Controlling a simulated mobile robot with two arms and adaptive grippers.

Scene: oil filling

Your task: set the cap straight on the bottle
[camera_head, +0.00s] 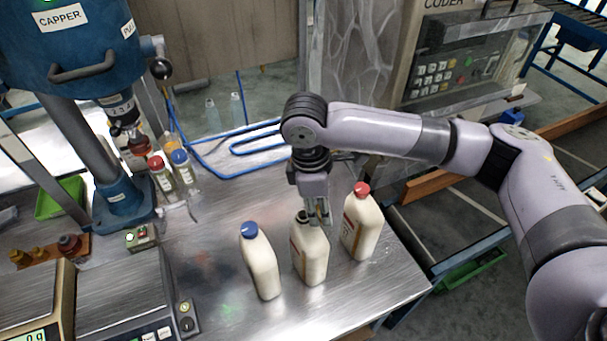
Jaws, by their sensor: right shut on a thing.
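A cream bottle (311,256) stands upright in the middle of a row of three on the metal table. My right gripper (317,212) comes down from above, directly over its neck. The gripper is shut on a dark cap (302,216) at the bottle's mouth. The fingers partly hide the cap and neck, so I cannot tell whether the cap sits level or tilted. My left gripper is not in view.
A blue-capped bottle (261,266) stands to the left and a red-capped bottle (362,226) close to the right. The capper machine (65,45), small vials (163,180) and a scale (30,310) are at left. The table (220,215) has bare room left of the bottles.

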